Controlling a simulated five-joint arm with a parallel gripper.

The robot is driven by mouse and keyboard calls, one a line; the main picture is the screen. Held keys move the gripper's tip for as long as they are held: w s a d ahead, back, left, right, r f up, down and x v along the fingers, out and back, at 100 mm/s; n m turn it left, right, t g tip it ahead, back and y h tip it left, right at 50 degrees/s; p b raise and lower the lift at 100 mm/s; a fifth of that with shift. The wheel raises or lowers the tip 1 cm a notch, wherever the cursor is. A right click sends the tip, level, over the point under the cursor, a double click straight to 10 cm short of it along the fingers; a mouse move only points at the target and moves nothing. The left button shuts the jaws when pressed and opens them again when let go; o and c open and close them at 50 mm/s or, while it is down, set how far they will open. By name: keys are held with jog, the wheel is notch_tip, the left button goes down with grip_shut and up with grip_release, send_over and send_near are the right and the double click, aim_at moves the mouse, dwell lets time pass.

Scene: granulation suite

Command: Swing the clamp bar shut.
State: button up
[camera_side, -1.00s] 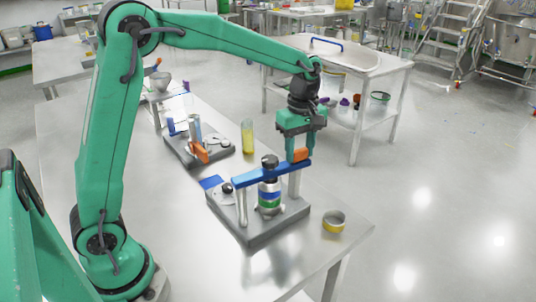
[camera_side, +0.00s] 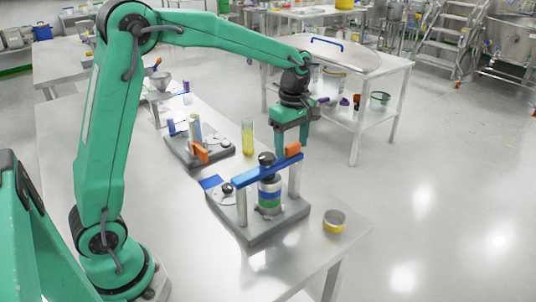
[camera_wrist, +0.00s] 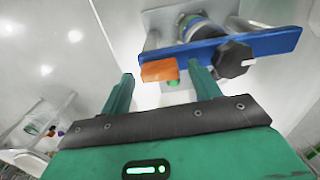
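The clamp bar (camera_side: 262,172) is blue with an orange end piece (camera_side: 292,150) and a black knob (camera_side: 267,159). It lies across the top of a banded bottle (camera_side: 269,196) in a grey fixture (camera_side: 258,236), its orange end near the top of the right post (camera_side: 294,180). In the wrist view the bar (camera_wrist: 225,47) runs to the right, and the orange end (camera_wrist: 160,69) is just ahead of the space between my fingertips. My gripper (camera_wrist: 163,82) is open, with a gap on both sides of the orange end. In the side view my gripper (camera_side: 291,143) hangs just behind that end.
A second grey fixture (camera_side: 182,152) stands further back on the table, with a yellow-filled cylinder (camera_side: 248,137) beside it. A small yellow-banded dish (camera_side: 334,221) sits at the right table edge. The front of the table is clear.

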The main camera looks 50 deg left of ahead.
jog(key=shift+d, duration=0.1)
jog(key=shift+r, duration=3.9)
jog(key=shift+s, duration=0.1)
jog(key=shift+s+r+m, duration=0.3)
jog(key=shift+s+m, duration=0.1)
jog(key=shift+s, duration=0.1)
jog(key=s+f+m+t, duration=0.2)
jog(key=s+m+t, duration=0.3)
jog(key=s+m, duration=1.2)
jog(key=s, duration=0.5)
jog(key=shift+d+f+t, duration=0.15)
jog(key=shift+f+t, duration=0.1)
jog(key=shift+t, duration=0.05)
jog(key=shift+r, duration=0.1)
jog(key=shift+c, duration=0.4)
